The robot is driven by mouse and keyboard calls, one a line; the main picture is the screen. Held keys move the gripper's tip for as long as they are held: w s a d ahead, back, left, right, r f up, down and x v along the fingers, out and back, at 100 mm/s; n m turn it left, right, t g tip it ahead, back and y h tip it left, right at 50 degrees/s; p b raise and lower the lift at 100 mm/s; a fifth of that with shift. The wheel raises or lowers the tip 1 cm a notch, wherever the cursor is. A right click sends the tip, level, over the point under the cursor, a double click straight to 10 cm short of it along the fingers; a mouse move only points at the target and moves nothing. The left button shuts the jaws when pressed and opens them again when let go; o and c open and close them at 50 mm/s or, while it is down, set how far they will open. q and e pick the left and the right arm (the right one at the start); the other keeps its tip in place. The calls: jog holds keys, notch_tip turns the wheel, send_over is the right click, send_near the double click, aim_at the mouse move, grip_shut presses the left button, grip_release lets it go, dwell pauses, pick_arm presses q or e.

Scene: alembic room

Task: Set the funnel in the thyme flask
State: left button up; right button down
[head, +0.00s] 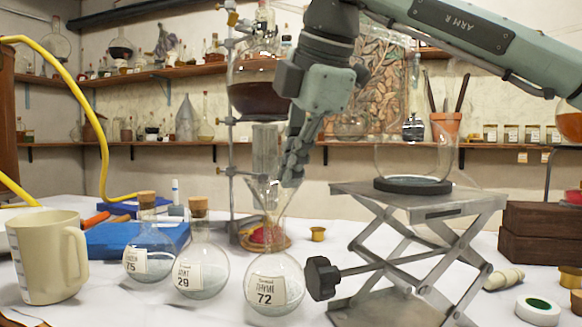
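The thyme flask (272,287) is a round clear glass flask labelled "THYME 72". It stands upright on the white table, left of the lab jack. The clear glass funnel (268,197) is upright directly above it, wide end up, its lower end at the flask's neck. The clear glass makes it hard to tell how far the stem sits inside the neck. My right gripper (293,172) points down at the funnel's right rim, its fingers close together and seemingly pinching the rim. My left gripper is out of view.
Two corked flasks, labelled 75 (148,262) and 29 (201,268), stand close on the left. A beige jug (45,262) is at far left. The lab jack (420,205) bears a glass vessel (415,155) at right. A metal stand (231,130) rises behind.

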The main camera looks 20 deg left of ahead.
jog(key=shift+f, duration=0.2)
jog(key=c, duration=1.6)
grip_release()
jog(key=shift+c, duration=0.2)
jog(key=shift+r, duration=0.1)
notch_tip(320, 180, up, 7)
jog(key=p, duration=0.5)
